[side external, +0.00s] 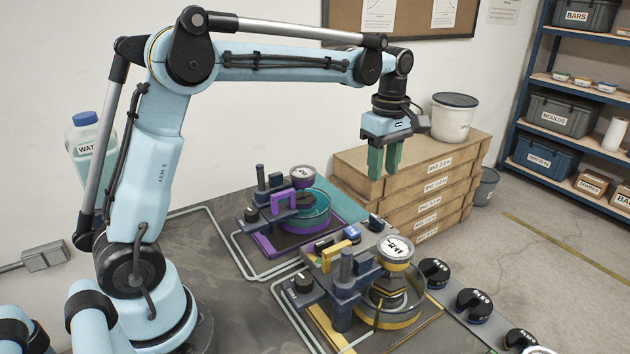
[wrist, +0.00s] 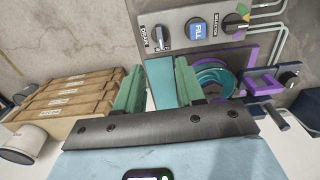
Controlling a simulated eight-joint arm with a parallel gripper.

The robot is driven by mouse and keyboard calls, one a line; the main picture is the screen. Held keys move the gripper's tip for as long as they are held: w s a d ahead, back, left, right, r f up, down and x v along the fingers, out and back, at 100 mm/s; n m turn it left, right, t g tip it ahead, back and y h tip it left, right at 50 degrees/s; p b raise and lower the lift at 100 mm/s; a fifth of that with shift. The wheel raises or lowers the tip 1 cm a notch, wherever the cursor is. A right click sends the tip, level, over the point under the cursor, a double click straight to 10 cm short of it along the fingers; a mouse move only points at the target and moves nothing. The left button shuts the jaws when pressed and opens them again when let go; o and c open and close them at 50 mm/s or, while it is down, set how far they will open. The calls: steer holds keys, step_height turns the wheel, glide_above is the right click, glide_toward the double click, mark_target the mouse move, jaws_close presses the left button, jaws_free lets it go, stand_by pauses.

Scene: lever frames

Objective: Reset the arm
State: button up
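My gripper (side external: 385,170) hangs fingers down in the air in the side view, above and right of the purple station, in front of the stacked boxes. Its two green fingers stand apart with a gap between them. In the wrist view my gripper (wrist: 157,68) also shows its fingers apart. A flat pale teal patch (wrist: 160,88) shows between them; I cannot tell what it is. The fingers appear to touch nothing. The purple station (side external: 270,243) with a teal ring and gauge stands below left. The yellow station (side external: 402,318) stands nearer the camera.
Stacked cardboard boxes (side external: 420,190) with a white bucket (side external: 453,118) on top stand behind my gripper. A panel (wrist: 225,22) with knobs and a blue FILL button runs along the bench edge. Black knobs (side external: 474,303) line the front right. A blue shelf (side external: 540,75) stands farther right.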

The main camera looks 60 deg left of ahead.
steer(key=s+d+f+m+t, duration=0.1)
steer(key=s+m+t, duration=0.2)
steer(key=s+m, duration=0.5)
steer(key=s+d+f+m+t, duration=0.1)
steer(key=s+m+t, duration=0.3)
steer(key=s+m, duration=0.5)
steer(key=shift+d+f+m, duration=0.3)
steer(key=shift+d+m, duration=0.3)
steer(key=shift+d, duration=0.15)
